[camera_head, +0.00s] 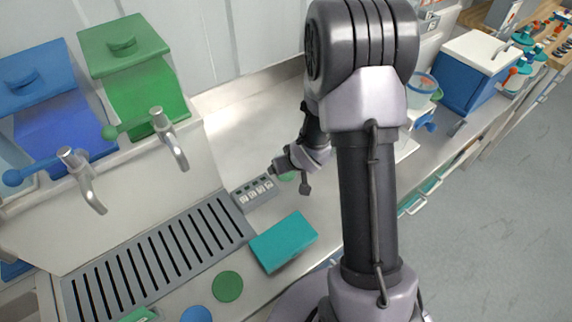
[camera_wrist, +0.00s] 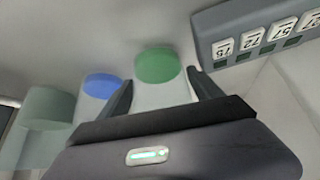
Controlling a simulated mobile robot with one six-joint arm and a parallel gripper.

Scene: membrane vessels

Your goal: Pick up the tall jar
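In the wrist view a clear vessel with a round green top (camera_wrist: 158,66) stands between the fingers of my gripper (camera_wrist: 159,77). The fingers are apart, one on each side, with small gaps showing beside the green top. A vessel with a blue top (camera_wrist: 102,85) stands just left, and a pale green translucent cylinder (camera_wrist: 48,108) is further left. I cannot tell from these views which is the tall jar. In the head view my gripper (camera_head: 289,178) is low over the counter, with a green disc (camera_head: 287,176) under it. The vessel bodies are hardly visible there.
A grey block with numbered tiles (camera_head: 254,193) is close beside my gripper; it also shows in the wrist view (camera_wrist: 250,42). A teal box (camera_head: 284,241), a slotted drain grate (camera_head: 160,257) and green and blue dispensers with taps (camera_head: 172,138) are nearby. A green disc (camera_head: 227,286) lies in front.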

